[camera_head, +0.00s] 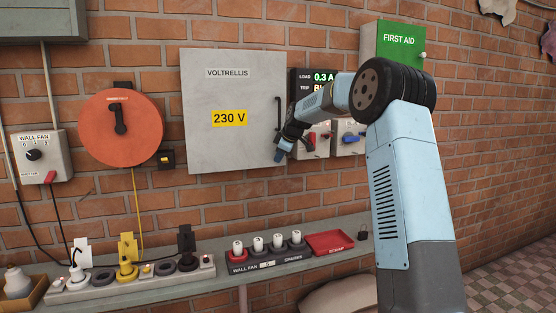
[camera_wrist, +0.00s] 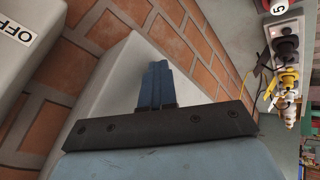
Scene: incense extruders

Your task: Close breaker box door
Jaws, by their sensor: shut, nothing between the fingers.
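The breaker box door (camera_head: 225,85) is a pale grey panel on the brick wall, labelled VOLTRELLIS and 230 V. It looks flat to the wall; I cannot tell whether it is fully shut. Its dark upright handle (camera_head: 279,115) is near the right edge. My gripper (camera_head: 279,157) is at the door's lower right corner, below the handle; whether it touches is unclear. In the wrist view my gripper's fingers (camera_wrist: 155,85) are together and empty, in front of a pale grey surface (camera_wrist: 125,75), which seems to be the breaker box.
Right of the door are a LOAD/TRIP display (camera_head: 320,76) and switch boxes, partly behind my arm. A red-orange reel (camera_head: 140,145) hangs left. The shelf below holds a power strip (camera_head: 205,272), a spares rack (camera_head: 238,267) and a red scrap tray (camera_head: 330,243).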

